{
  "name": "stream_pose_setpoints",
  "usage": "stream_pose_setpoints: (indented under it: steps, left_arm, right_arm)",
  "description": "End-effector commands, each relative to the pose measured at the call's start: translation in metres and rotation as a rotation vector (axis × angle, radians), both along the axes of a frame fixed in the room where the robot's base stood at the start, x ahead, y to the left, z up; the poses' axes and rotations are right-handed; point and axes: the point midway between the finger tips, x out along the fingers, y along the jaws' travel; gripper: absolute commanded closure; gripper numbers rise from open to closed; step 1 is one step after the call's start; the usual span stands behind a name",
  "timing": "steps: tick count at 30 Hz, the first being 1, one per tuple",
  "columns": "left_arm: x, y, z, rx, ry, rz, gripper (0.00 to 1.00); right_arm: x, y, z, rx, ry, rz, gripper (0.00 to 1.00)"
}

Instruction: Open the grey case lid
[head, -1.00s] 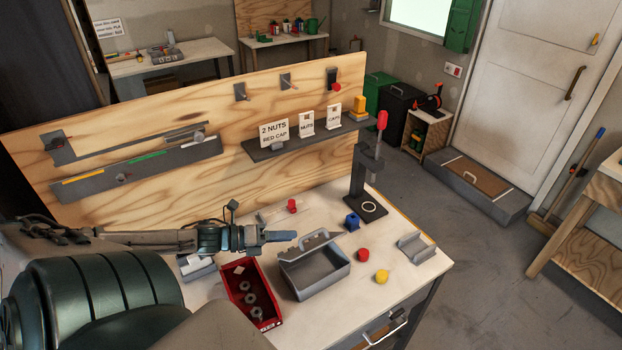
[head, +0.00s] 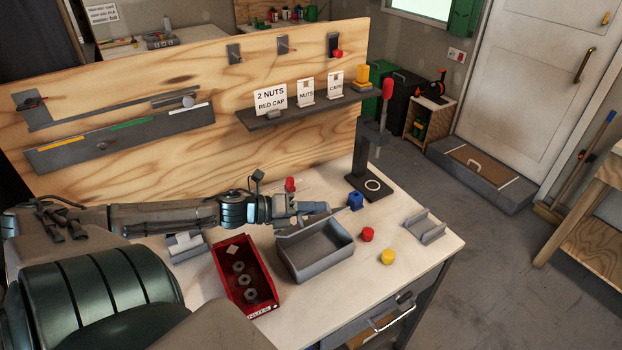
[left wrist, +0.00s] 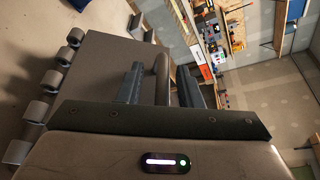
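The grey case (head: 322,262) sits on the workbench, and its hollow inside shows in the head view. Its lid (head: 296,227) stands raised along the back edge, partly hidden by my left gripper (head: 318,207). In the left wrist view the grey lid panel (left wrist: 95,72) has several round hinge-like knuckles along its left side. The lid's bar handle (left wrist: 161,78) lies between the two fingers of my left gripper (left wrist: 160,86), with gaps visible on both sides, so the gripper is open around it. My right gripper is not in view.
A red bin (head: 246,277) with several nuts stands left of the case. A blue part (head: 355,201), red cap (head: 367,234), yellow cap (head: 388,257) and grey bracket (head: 425,226) lie to the right. A press (head: 370,165) stands behind them. A wooden board (head: 190,100) bounds the bench's back.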

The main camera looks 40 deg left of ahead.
Motion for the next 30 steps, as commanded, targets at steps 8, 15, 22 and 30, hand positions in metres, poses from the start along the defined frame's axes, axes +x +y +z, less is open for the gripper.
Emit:
stream_pose_setpoints:
  steps: [8,15,22,30]
  left_arm:
    - [0.0,0.0,0.0,0.001,-0.001,0.0,0.81]
    - [0.0,0.0,0.0,0.001,-0.001,0.0,1.0]
    - [0.0,0.002,0.002,-0.015,0.003,0.0,1.0]
    - [0.004,0.015,0.009,-0.13,0.032,0.003,1.0]
  right_arm:
    - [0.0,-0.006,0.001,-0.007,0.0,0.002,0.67]
    - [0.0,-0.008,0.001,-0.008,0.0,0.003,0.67]
    - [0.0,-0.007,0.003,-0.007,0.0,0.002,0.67]
    - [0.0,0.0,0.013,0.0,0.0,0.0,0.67]
